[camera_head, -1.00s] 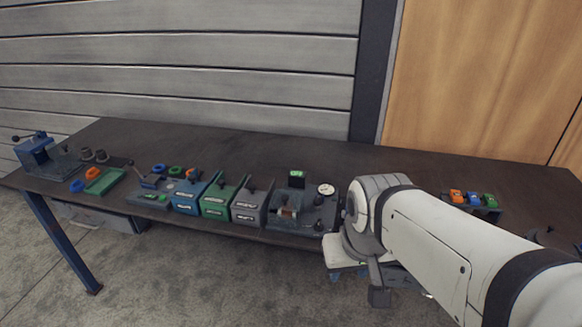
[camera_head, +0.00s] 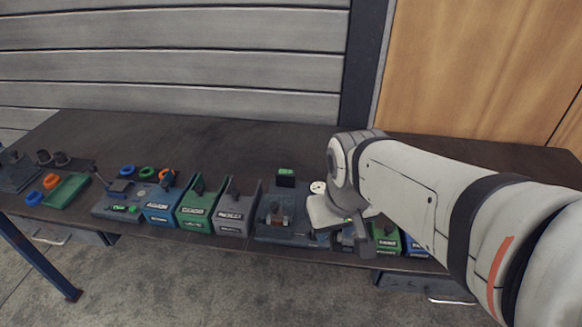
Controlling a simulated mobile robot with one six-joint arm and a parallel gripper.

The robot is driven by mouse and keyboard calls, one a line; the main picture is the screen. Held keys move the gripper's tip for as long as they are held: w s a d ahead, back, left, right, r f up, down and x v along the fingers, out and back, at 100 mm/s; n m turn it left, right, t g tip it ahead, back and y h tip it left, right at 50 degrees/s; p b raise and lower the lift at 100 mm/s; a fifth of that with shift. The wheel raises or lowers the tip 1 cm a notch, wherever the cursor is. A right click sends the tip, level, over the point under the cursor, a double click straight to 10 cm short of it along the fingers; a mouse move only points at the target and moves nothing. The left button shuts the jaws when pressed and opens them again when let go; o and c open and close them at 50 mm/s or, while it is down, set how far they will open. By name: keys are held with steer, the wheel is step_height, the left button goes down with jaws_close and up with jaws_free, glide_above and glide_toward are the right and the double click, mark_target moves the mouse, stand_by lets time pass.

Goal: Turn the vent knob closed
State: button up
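The test unit (camera_head: 268,238) stands near the table's front edge in the head view, a dark base with a small lit green display (camera_head: 286,177) at its back. Its round white gauge (camera_head: 318,187) shows beside my wrist. In front on the unit is a small brownish, pipe-like part in a holder (camera_head: 275,217). My arm's wrist hangs over the right side of the unit and hides that side. I cannot make out the vent knob now; it may be behind my wrist. My gripper's fingers are not clearly visible, and I cannot tell whether they touch anything.
Left of the unit stand a grey bin (camera_head: 236,212), a green bin (camera_head: 196,208) and a blue bin (camera_head: 160,207). Further left is a green tray (camera_head: 68,190). Coloured bins, including a green one (camera_head: 385,240), sit right of my wrist. The table's back (camera_head: 230,140) is clear.

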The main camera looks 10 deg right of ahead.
steer(key=w+a+f+n+g+h+p, duration=0.1)
steer(key=w+f+n+g+h+p, duration=0.1)
steer(key=w+f+n, duration=0.45)
steer(key=w+a+f+n+g+h+p, duration=0.2)
steer(key=w+f+n, duration=0.1)
steer(key=w+n, duration=0.5)
steer(key=shift+m, duration=0.45)
steer(key=x, duration=0.7)
steer(key=shift+w+d+f+p, duration=0.2)
steer(key=shift+w+f+p, duration=0.1)
steer(key=shift+w, duration=0.1)
steer(key=shift+c, duration=0.5)
steer(key=c, duration=0.6)
